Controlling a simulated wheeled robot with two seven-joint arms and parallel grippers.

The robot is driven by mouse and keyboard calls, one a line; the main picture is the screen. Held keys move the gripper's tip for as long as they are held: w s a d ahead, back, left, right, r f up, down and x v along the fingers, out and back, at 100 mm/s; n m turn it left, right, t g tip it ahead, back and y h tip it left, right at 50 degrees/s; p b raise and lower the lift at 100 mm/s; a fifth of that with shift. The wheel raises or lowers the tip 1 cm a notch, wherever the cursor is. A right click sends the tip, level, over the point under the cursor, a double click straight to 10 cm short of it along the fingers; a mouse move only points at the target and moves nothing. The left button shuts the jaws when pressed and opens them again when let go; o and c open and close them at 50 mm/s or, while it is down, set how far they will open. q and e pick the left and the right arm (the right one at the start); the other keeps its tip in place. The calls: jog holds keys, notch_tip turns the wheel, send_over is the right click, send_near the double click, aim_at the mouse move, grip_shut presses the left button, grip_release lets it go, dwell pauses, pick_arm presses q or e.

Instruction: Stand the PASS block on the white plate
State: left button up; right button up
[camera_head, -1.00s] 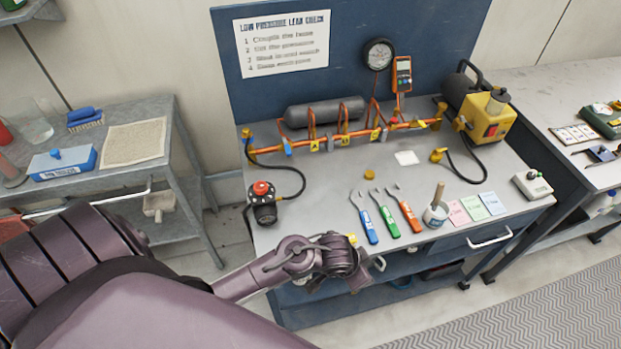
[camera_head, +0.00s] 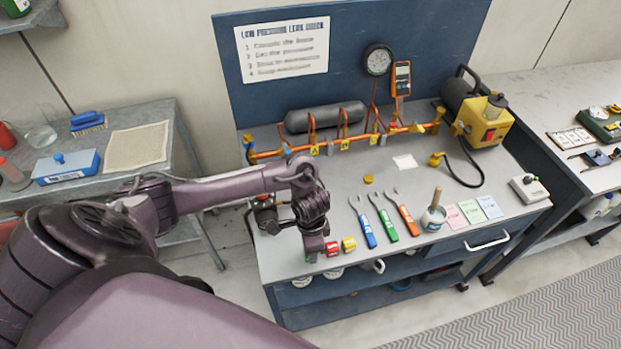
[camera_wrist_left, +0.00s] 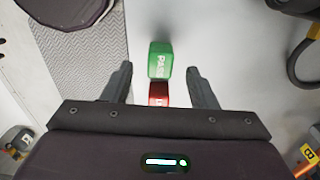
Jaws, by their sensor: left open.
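The green PASS block (camera_wrist_left: 160,60) lies in the left wrist view ahead of and between my left gripper's (camera_wrist_left: 158,72) open fingers, with a gap on each side. A red block (camera_wrist_left: 158,95) sits close to it. In the head view my left gripper (camera_head: 312,255) points down over the bench's front left edge and hides the green block. The red block (camera_head: 332,248) and a yellow block (camera_head: 348,244) show just right of the gripper. The white plate (camera_head: 404,161) is a flat square farther back on the bench, with nothing on it. My right gripper is out of view.
Blue, green and orange wrenches (camera_head: 384,217) lie right of the blocks, beside a cup with a brush (camera_head: 433,217). A small yellow disc (camera_head: 368,179) lies left of the plate. A copper pipe manifold (camera_head: 340,143) runs behind. A black and red device (camera_head: 266,215) stands left, partly behind my arm.

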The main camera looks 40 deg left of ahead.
pick_arm(q)
jog(key=shift+f, duration=1.95)
jog(key=c, duration=1.1)
jog(key=shift+r, duration=0.15)
notch_tip(320, 180, up, 8)
jog(key=shift+w+r+p, duration=0.1)
jog(key=shift+r+p, duration=0.1)
jog(key=shift+p, duration=0.25)
jog(key=shift+r+p, duration=2.4)
jog(key=shift+r, duration=3.3)
